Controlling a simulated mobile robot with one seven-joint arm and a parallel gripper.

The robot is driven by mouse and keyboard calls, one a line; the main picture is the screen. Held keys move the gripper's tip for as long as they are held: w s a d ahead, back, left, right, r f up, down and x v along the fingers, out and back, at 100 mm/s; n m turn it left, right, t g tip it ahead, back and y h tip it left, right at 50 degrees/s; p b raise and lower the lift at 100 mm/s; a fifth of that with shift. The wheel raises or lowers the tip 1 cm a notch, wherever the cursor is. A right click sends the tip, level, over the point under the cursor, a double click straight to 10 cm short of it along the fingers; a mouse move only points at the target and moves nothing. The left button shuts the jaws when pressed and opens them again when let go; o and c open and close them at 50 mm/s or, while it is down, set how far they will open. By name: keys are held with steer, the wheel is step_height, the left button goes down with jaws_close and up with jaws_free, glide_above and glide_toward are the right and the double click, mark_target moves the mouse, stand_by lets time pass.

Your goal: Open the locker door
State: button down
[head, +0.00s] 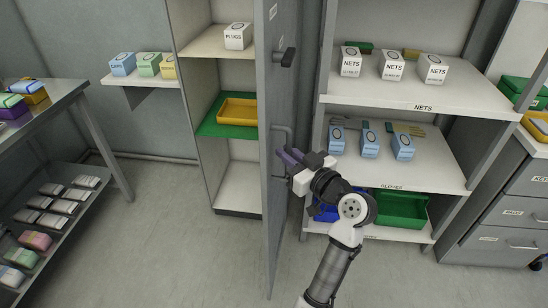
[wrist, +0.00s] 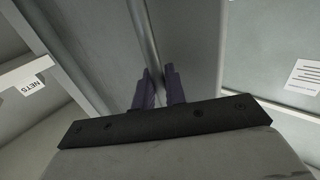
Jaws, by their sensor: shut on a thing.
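The locker (head: 188,110) stands in the middle of the head view. Its grey door (head: 274,215) stands open, swung out toward me and seen almost edge-on, so the inside shows. A vertical bar handle (head: 289,132) sits on the door's right-hand face, and a dark latch knob (head: 288,57) is higher up. My gripper (head: 286,157) is at the lower part of the bar handle, its dark purple fingers shut on it. In the wrist view the fingers (wrist: 160,88) close around the bar (wrist: 149,45) beside the door panel; the exact contact is partly hidden.
A shelf rack (head: 395,175) with boxes and bins stands close right of the door. A steel table (head: 60,95) is at left. Floor before the locker is clear.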

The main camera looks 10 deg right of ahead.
steer(key=shift+d+r, duration=0.15)
steer(key=shift+d, duration=0.4)
steer(key=c, duration=1.5)
jaws_free()
steer(key=shift+c, duration=0.2)
steer(key=shift+a, duration=0.1)
steer(key=b+v, duration=0.3)
steer(key=v, duration=1.1)
steer(key=shift+w, duration=0.15)
steer(key=shift+d, duration=0.2)
